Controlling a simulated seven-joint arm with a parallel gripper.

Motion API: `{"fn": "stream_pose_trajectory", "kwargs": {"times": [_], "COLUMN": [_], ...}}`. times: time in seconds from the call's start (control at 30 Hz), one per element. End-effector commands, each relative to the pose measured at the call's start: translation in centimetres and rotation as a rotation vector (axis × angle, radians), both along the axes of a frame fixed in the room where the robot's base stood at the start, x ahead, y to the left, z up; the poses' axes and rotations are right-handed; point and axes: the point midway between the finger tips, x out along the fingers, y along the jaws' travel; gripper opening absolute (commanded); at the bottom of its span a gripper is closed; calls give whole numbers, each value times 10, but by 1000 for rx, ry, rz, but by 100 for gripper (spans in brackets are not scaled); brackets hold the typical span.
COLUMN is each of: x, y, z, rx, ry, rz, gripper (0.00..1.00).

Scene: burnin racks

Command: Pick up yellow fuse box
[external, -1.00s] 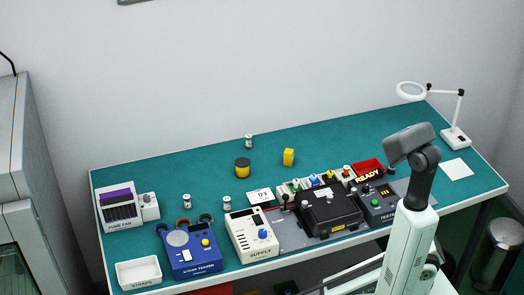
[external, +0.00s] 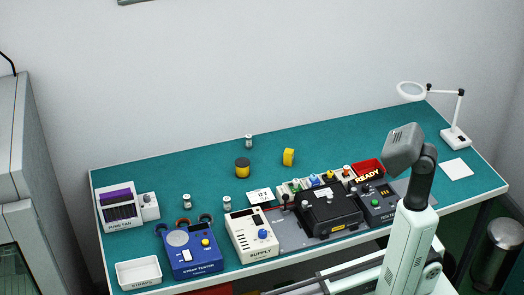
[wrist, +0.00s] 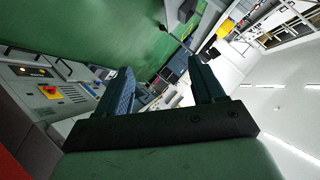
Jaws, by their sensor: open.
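A small upright yellow box (external: 288,157), which looks like the yellow fuse box, stands on the green mat near the back middle of the bench in the external view. My gripper is open and empty in the wrist view (wrist: 160,85), with its two fingers apart. It points at the room, away from the bench top. In the external view my arm rises at the right front of the bench, well to the right of the yellow box, and the fingers cannot be made out there.
A yellow-and-black round container (external: 242,168) and a small cylinder (external: 248,141) stand left of the yellow box. In front are a white supply unit (external: 252,235), a black fixture (external: 328,212) and a red READY bin (external: 367,171). A magnifier lamp (external: 455,133) stands at right.

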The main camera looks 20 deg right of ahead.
Motion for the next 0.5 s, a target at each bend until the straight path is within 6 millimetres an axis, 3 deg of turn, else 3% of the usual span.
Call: {"fn": "stream_pose_trajectory", "kwargs": {"times": [0.03, 0.17, 0.27, 0.37, 0.4, 0.5], "x": [-1, 7, 29, 74, 98, 153], "y": [8, 18, 23, 23, 20, 10], "z": [21, 66, 100, 131, 140, 154], "rx": [18, 51, 66, 61, 50, 17], "ry": [-33, -133, -218, -316, -353, -422], "rz": [31, 109, 155, 186, 191, 194], "gripper": [68, 68, 68, 68, 68, 68]}}
